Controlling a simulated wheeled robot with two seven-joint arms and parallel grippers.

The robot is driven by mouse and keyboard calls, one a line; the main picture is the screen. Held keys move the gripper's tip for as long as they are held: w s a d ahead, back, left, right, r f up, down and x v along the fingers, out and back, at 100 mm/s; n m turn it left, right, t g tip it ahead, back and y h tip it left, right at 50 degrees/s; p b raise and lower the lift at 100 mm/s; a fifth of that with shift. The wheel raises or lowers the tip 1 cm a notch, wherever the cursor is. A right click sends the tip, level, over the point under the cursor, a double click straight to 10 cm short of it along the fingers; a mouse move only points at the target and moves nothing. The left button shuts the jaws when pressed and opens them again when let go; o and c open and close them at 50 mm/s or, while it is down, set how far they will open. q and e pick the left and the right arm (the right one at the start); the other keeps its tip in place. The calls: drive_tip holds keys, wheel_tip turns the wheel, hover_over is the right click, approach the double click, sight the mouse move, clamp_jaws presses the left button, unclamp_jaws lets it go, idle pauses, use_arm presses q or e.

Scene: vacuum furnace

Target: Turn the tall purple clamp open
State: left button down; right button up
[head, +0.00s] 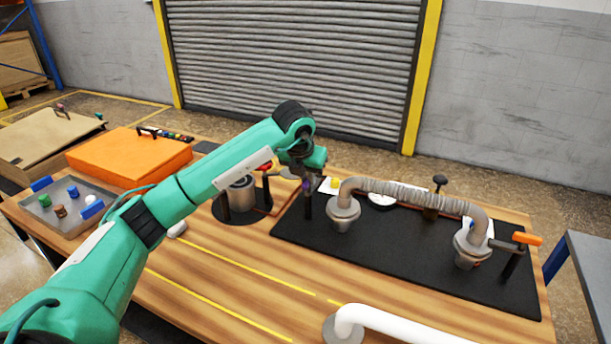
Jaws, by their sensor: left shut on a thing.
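The tall purple clamp (307,186) stands at the left end of the black mat (400,255), beside the left flange of a ribbed metal hose (400,192). Only a small purple patch of it shows at the top of a dark upright post (308,208). My left gripper (308,181) comes down over it from above, its fingers shut on the purple part. The wrist hides most of the clamp's top, so I cannot tell how far it is turned. My right gripper is not in view.
An orange-handled clamp (526,238) is at the hose's right flange (470,248). A metal cylinder (240,193) on a dark round base stands left of the mat. An orange box (130,158) and a grey tray (44,222) lie left. A white pipe (400,325) lies in front.

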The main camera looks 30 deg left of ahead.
use_arm(q)
drive_tip(key=c, duration=1.5)
unclamp_jaws()
drive_tip(key=shift+o, duration=0.2)
